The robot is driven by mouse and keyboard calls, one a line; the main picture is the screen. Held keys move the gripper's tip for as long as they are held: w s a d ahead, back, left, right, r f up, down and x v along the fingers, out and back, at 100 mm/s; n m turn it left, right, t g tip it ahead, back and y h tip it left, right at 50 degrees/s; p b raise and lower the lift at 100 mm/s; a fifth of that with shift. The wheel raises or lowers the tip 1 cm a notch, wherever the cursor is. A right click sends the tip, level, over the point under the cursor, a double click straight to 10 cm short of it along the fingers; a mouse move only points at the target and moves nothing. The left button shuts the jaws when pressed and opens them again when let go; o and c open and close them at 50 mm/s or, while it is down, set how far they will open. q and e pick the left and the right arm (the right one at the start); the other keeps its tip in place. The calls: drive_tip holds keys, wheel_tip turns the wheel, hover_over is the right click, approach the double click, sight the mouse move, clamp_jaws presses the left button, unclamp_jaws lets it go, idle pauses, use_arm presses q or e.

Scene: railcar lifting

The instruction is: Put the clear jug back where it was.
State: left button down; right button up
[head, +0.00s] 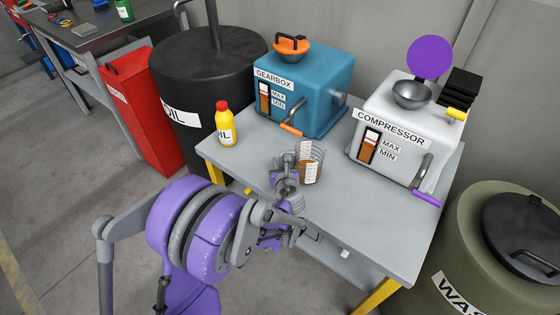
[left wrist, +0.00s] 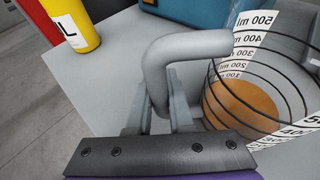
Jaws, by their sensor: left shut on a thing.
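The clear jug (head: 311,163) has black measuring rings, white scale labels and some brown liquid in the bottom. It is upright over the middle of the grey table (head: 390,235); I cannot tell whether its base touches the top. My left gripper (head: 288,177) is shut on the jug's grey handle, at the jug's left side. In the left wrist view the jug (left wrist: 243,103) is at the right, with the handle between the fingers (left wrist: 162,105). My right gripper is in neither view.
A yellow oil bottle (head: 226,125) stands at the table's left. Behind are the blue gearbox (head: 305,88) with an orange cap on top and the white compressor (head: 405,125) with an open funnel and raised purple lid. The table's front right is mostly clear. A black oil drum (head: 205,80) stands left, a green waste drum (head: 480,240) right.

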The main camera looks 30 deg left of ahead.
use_arm(q)
drive_tip(key=shift+f, duration=0.3)
drive_tip(key=c, duration=0.8)
unclamp_jaws()
drive_tip(key=shift+r, duration=0.15)
drive_tip(key=shift+r, duration=0.1)
